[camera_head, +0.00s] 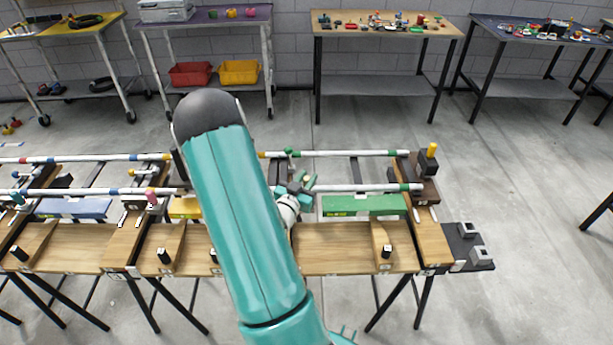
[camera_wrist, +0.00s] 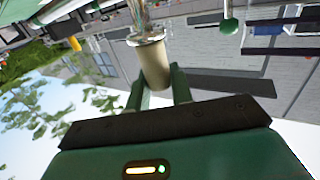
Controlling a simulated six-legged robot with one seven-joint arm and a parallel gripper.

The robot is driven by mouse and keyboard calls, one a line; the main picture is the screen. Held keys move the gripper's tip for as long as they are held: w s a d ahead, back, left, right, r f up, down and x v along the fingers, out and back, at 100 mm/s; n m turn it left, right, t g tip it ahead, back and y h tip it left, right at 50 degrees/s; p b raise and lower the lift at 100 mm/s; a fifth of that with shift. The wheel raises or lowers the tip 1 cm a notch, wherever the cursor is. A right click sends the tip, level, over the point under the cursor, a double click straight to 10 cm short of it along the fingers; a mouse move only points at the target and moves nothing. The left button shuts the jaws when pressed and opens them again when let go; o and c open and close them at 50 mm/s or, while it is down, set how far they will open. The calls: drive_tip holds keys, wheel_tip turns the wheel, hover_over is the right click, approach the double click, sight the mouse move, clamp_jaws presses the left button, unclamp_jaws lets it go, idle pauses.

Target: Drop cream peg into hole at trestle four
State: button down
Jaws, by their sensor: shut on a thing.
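The cream peg (camera_wrist: 155,66) is held between the two green fingers of my gripper (camera_wrist: 160,88) in the wrist view. In the head view my gripper (camera_head: 303,187) is partly behind my teal arm, near the white rails above the right half of the bench. I cannot pick out the peg there. The trestle numbers are too small to read, and I cannot make out the hole. The rightmost trestle (camera_head: 430,240) carries a black block with a yellow peg (camera_head: 432,150).
White rails (camera_head: 350,187) with coloured bands run along the bench. A dark plate with grey blocks (camera_head: 468,247) juts out at the right end. Open floor lies further right.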

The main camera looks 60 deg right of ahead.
drive_tip(key=shift+f, duration=2.25)
drive_tip(key=c, duration=1.1)
unclamp_jaws()
drive_tip(key=shift+c, duration=0.2)
drive_tip(key=a, duration=1.3)
drive_tip(key=shift+a, duration=0.4)
